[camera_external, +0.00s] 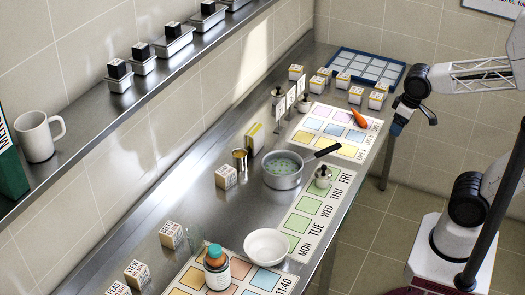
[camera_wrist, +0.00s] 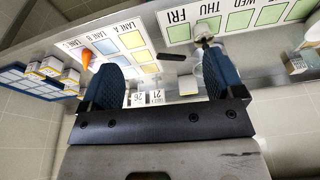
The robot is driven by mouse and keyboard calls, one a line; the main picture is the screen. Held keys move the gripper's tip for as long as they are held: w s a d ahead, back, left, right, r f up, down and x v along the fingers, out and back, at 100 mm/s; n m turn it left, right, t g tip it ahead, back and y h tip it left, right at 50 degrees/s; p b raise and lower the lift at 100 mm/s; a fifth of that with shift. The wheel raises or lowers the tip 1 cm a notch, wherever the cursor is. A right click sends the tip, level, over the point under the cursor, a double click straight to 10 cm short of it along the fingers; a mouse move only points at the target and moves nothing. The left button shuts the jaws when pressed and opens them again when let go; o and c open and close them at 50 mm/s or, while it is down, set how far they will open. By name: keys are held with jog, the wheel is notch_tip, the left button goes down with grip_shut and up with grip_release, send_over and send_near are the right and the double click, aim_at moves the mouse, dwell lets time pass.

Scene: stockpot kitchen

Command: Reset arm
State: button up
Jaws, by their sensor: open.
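My gripper (camera_external: 402,122) is at the right side of the external view, raised beside the far right end of the steel counter (camera_external: 205,205). In the wrist view my gripper (camera_wrist: 165,82) shows two dark blue fingers spread wide apart with nothing held between them. My arm bends down to it from the upper right. The counter lies beyond the fingers in the wrist view.
A pot (camera_external: 283,172) with greenish contents stands mid-counter, its handle toward the right. A white bowl (camera_external: 266,246), a bottle (camera_external: 216,270) and a carrot (camera_external: 359,118) are on the counter. A shelf (camera_external: 95,110) runs along the wall.

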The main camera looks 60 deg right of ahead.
jog(key=shift+s+d+f+n, duration=0.1)
jog(key=shift+s+f+n, duration=0.1)
jog(key=shift+s, duration=0.3)
jog(key=shift+s+f+n, duration=0.2)
jog(key=shift+s, duration=0.3)
dwell(0.7)
